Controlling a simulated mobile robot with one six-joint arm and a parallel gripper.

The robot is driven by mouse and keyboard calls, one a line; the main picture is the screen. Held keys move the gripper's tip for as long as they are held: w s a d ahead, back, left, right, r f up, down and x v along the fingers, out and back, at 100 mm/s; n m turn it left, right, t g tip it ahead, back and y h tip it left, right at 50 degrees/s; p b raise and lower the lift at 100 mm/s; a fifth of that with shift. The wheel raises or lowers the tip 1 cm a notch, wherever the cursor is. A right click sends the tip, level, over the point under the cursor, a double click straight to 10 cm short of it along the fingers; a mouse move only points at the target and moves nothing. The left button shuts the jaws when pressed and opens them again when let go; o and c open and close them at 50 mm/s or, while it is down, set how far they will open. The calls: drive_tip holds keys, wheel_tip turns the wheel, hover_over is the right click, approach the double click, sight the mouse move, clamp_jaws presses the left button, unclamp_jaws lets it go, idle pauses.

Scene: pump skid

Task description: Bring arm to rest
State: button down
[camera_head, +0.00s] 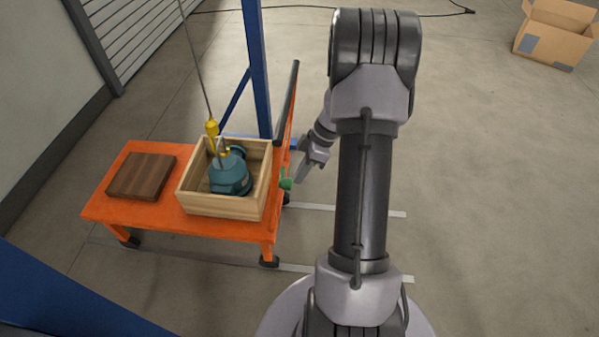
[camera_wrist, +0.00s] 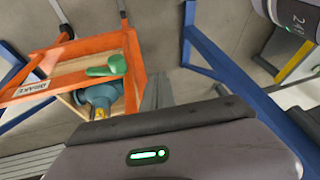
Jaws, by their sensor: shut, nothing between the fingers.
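My arm stands raised in the middle of the head view, and my gripper (camera_head: 303,174) points down on the arm's left side. Its fingers are shut with nothing between them, a little to the right of the orange cart (camera_head: 165,215). A green handle (camera_head: 287,184) is on the cart's right end, close to the gripper but seemingly apart from it. The green handle also shows in the wrist view (camera_wrist: 107,67), near a BRAKE label. A teal pump (camera_head: 229,176) sits in a wooden crate (camera_head: 222,206) on the cart.
A yellow hook (camera_head: 212,130) on a cable hangs at the pump; whether it is attached is unclear. A dark wooden board (camera_head: 142,177) lies on the cart. A blue post (camera_head: 257,70) stands behind. A cardboard box (camera_head: 556,34) is far right. The right floor is open.

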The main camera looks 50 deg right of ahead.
drive_tip(key=w+a+r+m+h, duration=0.2)
drive_tip(key=a+r+m, duration=0.3)
drive_tip(key=a+r, duration=1.15)
drive_tip(key=s+a+r+m+t, duration=0.2)
drive_tip(key=s+a+r+m, duration=0.2)
drive_tip(key=s+a, duration=0.3)
drive_tip(key=s+a+r+m+t, duration=0.1)
drive_tip(key=s+a+r+m, duration=0.3)
drive_tip(key=s+a, duration=0.3)
drive_tip(key=shift+t+h, duration=0.3)
drive_tip(key=shift+t, duration=0.1)
drive_tip(key=shift+a, duration=0.1)
